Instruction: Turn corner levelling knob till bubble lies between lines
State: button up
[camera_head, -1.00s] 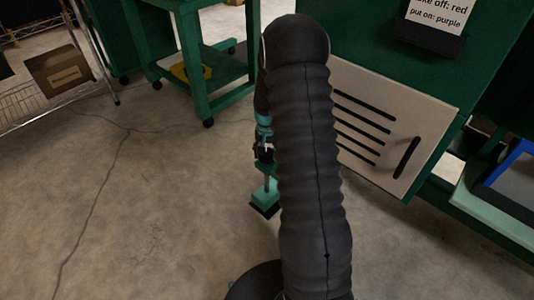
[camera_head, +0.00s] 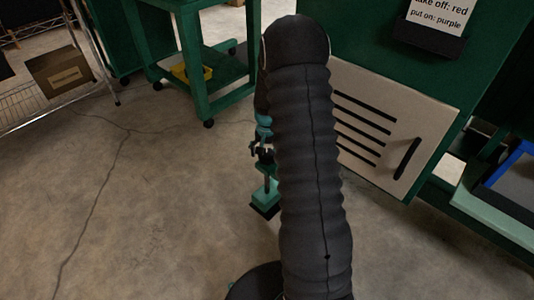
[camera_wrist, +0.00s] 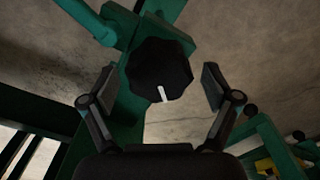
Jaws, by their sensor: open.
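A black lobed knob (camera_wrist: 158,65) with a white mark shows in the wrist view, the mark pointing toward the bottom of the picture. It sits over a green frame part. My gripper (camera_wrist: 160,83) is open, with one finger on each side of the knob and a visible gap at both sides. In the head view my gripper (camera_head: 262,150) is small, partly hidden behind my arm, above a green foot with a dark base (camera_head: 265,195). The bubble and its lines are not visible in either view.
A green cabinet with a pale slotted panel (camera_head: 385,165) stands at right, with a blue-edged tray (camera_head: 505,165) beyond it. A green cart (camera_head: 205,70) and a wire shelf with a cardboard box (camera_head: 58,73) are at the back left. The left floor is clear.

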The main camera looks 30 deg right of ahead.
aim_at(267, 153)
notch_tip(267, 153, up, 12)
dwell(0.6)
dwell(0.4)
